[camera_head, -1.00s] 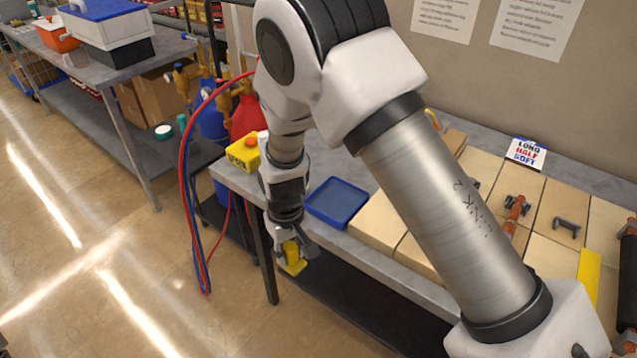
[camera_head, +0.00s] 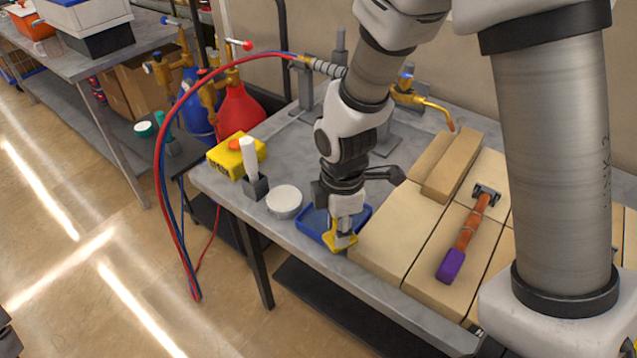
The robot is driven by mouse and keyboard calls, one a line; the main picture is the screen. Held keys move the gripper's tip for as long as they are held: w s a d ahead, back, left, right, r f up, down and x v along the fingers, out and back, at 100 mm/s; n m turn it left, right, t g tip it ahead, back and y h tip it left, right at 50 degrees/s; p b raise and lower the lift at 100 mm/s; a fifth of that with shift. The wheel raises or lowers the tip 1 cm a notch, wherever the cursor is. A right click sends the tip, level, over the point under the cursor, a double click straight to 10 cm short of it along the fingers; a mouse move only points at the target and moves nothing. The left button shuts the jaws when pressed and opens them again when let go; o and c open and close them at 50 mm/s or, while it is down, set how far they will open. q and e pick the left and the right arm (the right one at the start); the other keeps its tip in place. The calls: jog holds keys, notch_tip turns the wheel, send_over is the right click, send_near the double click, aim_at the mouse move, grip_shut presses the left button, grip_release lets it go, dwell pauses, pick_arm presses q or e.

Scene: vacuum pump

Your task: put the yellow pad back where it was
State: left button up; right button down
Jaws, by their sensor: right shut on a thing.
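My right gripper (camera_head: 343,222) points down and is shut on the yellow pad (camera_head: 342,244). The pad shows as a small yellow piece under and around the fingertips. It is at the front right part of the shallow blue tray (camera_head: 307,229), near the table's front edge. I cannot tell whether the pad touches the tray or hangs just above it. My wrist hides part of the tray. My left gripper is not in view.
Left of the tray are a round white-topped dish (camera_head: 284,201), a white-handled tool on a dark block (camera_head: 249,160) and a yellow box with an orange button (camera_head: 237,155). A red hose arches at left.

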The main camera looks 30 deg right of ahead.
jog(key=w+d, duration=0.1)
jog(key=w, duration=0.1)
jog(key=w+d+p, duration=0.1)
jog(key=w, duration=0.2)
jog(key=w+d, duration=0.1)
jog(key=w, duration=0.1)
jog(key=shift+w+d+f, duration=0.25)
jog(key=shift+f, duration=0.15)
notch_tip(320, 180, down, 4)
jog(key=shift+w+d+r+p, duration=0.1)
jog(key=shift+w+r+p, duration=0.05)
jog(key=shift+p, duration=0.2)
jog(key=c, duration=0.8)
grip_release()
jog(key=shift+c, duration=0.2)
notch_tip(320, 180, up, 12)
jog(key=shift+b, duration=0.4)
jog(key=shift+r, duration=0.1)
